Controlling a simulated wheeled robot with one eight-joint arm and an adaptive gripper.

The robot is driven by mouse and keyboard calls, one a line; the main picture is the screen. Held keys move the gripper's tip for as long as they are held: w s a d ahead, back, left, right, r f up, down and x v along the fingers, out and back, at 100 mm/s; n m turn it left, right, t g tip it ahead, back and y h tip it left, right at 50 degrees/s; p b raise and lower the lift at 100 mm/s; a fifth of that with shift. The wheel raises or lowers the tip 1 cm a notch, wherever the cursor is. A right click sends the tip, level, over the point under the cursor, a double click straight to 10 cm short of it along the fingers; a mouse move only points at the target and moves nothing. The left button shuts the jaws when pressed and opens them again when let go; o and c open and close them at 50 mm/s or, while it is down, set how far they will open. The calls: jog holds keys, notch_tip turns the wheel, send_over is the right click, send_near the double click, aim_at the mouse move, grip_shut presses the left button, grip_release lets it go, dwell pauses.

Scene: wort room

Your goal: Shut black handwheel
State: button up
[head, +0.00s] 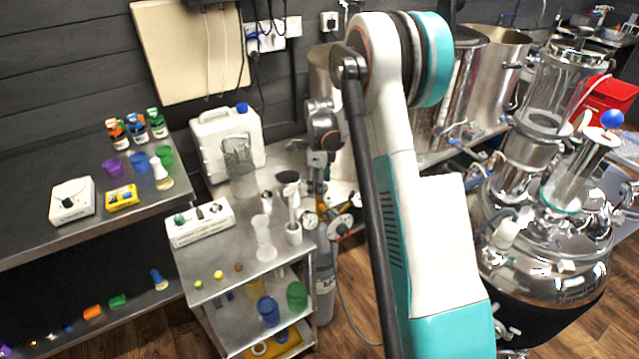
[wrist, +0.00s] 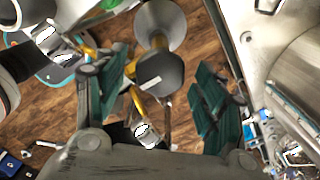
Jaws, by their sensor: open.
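The black handwheel (wrist: 160,73) shows in the wrist view as a dark, faceted round knob in the upper middle of the picture. It lies between the two green-padded fingers of my gripper (wrist: 157,92), with a visible gap to each finger. My gripper is open and empty. In the head view my gripper (head: 318,188) points down above the grey gas cylinder (head: 325,278), beside the steel cart. I cannot make out the handwheel clearly there. The wrist view does not show clearly how far the fingertips are above or around the wheel.
A pressure gauge (head: 310,221) and a red round part (head: 341,226) sit close below my gripper. A large steel vessel (head: 550,255) stands right. Wooden floor shows between.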

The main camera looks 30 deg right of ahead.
jog(key=shift+r, duration=0.15)
notch_tip(320, 180, up, 12)
dwell(0.5)
dwell(0.3)
